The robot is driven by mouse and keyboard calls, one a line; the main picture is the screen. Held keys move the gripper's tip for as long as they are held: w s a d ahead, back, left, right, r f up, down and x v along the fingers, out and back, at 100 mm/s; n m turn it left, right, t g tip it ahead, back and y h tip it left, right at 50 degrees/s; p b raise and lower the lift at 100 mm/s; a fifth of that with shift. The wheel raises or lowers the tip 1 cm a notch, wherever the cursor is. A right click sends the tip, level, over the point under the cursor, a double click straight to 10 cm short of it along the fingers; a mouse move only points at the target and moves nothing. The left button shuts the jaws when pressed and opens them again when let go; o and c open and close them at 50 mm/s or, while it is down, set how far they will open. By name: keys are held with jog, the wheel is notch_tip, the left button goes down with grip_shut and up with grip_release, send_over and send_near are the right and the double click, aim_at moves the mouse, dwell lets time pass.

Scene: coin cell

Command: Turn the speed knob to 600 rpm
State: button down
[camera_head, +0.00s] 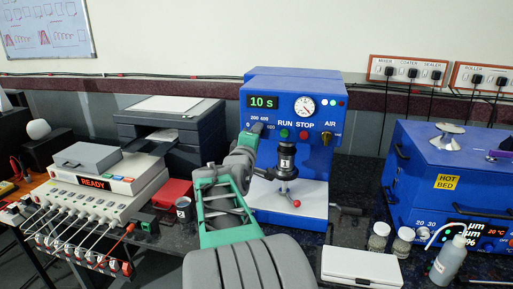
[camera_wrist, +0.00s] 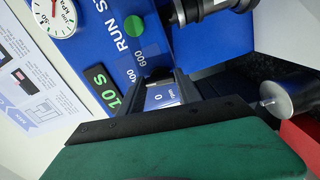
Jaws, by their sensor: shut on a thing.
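The blue machine (camera_head: 262,92) stands at the back middle, its green display (camera_head: 263,102) reading 10 S. The speed scale, with marks 200, 400 and 600 (camera_head: 264,118), is below the display. My gripper (camera_head: 257,129) is at this scale, shut on the speed knob, which its fingers mostly hide. In the wrist view, the dark fingers of my gripper (camera_wrist: 163,92) reach the panel, with "0" and "rpm" showing between them and 400 and 600 beyond. The knob's pointer is hidden, so I cannot tell its setting.
The green RUN button (camera_head: 284,134), red STOP button (camera_head: 303,135) and AIR knob (camera_head: 326,138) are right of my gripper. A black press head (camera_head: 287,158) stands below. A red box (camera_head: 174,193) is at the left, the blue hot bed (camera_head: 425,165) at the right.

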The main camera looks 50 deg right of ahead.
jog(key=shift+f+m+b, duration=0.1)
jog(key=shift+m+b, duration=5.8)
jog(key=shift+b, duration=0.85)
jog(key=c, duration=0.8)
grip_release()
jog(key=shift+c, duration=0.2)
jog(key=v, duration=0.7)
jog(key=shift+s+a, duration=0.2)
jog(key=shift+a, duration=0.15)
